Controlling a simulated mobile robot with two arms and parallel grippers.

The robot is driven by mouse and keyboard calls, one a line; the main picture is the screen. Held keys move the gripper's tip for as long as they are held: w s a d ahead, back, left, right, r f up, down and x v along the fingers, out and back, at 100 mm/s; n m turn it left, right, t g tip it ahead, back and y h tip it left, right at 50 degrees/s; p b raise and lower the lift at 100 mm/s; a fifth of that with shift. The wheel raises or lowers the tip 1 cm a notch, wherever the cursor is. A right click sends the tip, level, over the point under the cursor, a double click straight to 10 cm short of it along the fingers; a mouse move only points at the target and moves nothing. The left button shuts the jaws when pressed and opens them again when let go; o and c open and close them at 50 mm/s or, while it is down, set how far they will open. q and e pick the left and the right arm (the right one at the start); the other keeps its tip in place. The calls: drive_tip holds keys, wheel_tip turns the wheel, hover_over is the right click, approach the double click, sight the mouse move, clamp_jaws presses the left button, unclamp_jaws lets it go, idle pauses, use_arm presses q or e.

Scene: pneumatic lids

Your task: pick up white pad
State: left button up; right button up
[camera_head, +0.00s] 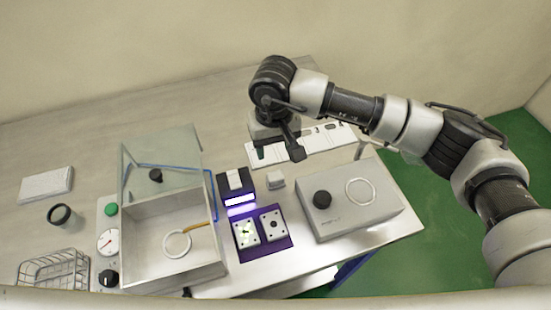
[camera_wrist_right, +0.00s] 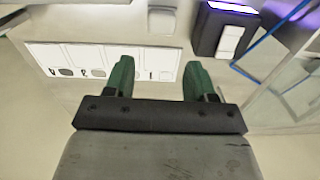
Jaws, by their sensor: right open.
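A flat white pad-like block (camera_head: 46,184) lies on the table at the far left in the head view. A white strip with several marked panels (camera_head: 325,142) lies near the back of the table, and it also shows in the right wrist view (camera_wrist_right: 100,58). I cannot tell for sure which of these is the white pad. My right gripper (camera_head: 262,152) is over the left end of the strip, partly hidden by its own wrist. In the right wrist view its two green fingers (camera_wrist_right: 158,72) are apart with nothing between them. My left gripper is not in view.
A clear-lidded box (camera_head: 172,265) holds a white ring. Near it stand a dark lit device (camera_head: 236,183), a purple mat (camera_head: 262,258), a small white block (camera_head: 275,180) and a grey box with a black knob (camera_head: 350,224). A black ring (camera_head: 59,215) and wire basket (camera_head: 53,271) are at left.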

sight(276, 175)
drive_tip(key=f, duration=0.1)
drive_tip(key=s+f+p, duration=0.1)
drive_tip(key=s+f, duration=0.1)
drive_tip(key=f, duration=0.1)
drive_tip(key=shift+w+f, duration=0.1)
drive_tip(key=shift+f, duration=0.2)
wheel_tip(276, 175, down, 4)
drive_tip(key=p, duration=0.3)
drive_tip(key=shift+w+d+f, duration=0.1)
drive_tip(key=shift+d+f, duration=0.05)
drive_tip(key=shift+f, duration=0.45)
drive_tip(key=c, duration=0.7)
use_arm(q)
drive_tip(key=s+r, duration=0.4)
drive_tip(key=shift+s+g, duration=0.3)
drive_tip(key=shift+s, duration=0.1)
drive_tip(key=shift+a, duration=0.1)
use_arm(e)
drive_tip(key=shift+w, duration=0.1)
